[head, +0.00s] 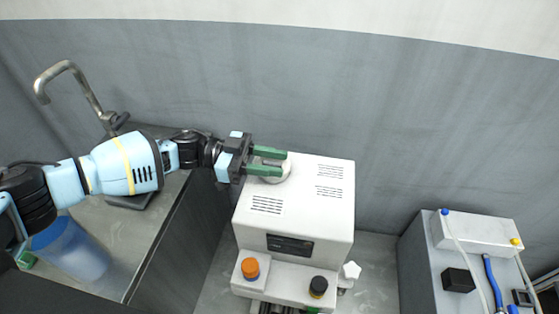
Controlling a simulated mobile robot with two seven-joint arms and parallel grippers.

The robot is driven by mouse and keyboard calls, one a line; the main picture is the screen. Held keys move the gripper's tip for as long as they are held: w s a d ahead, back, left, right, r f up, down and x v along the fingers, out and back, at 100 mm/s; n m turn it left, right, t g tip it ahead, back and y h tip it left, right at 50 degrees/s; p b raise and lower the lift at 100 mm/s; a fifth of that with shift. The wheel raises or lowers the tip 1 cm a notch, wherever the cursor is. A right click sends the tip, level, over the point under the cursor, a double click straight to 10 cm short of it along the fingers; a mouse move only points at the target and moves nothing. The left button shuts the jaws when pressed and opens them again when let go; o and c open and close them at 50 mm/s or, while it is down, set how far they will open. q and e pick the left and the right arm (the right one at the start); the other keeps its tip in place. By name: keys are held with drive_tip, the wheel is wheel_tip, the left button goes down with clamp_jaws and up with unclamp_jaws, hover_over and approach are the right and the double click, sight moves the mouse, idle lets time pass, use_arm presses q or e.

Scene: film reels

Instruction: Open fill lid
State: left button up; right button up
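A white boxy machine (335,210) stands right of the sink counter, with vent slots on its top. A round, pale fill lid (283,178) sits on the machine's top near the back left edge, partly hidden by my fingers. My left gripper (279,163) reaches in from the left with its green fingers level, over the lid. The fingers are apart with a narrow gap. Nothing is visibly clamped between them, and I cannot tell whether they touch the lid. The lid looks closed.
An orange knob (250,268) and a black knob (318,286) are on the machine's front ledge. A faucet (72,76) and a blue container (72,250) are at the left. A grey cabinet (418,262) with a white unit and hoses stands at the right. A wall is behind.

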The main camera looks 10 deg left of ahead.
use_arm(q)
drive_tip(key=shift+d, duration=0.9)
drive_tip(key=shift+c, duration=0.2)
clamp_jaws()
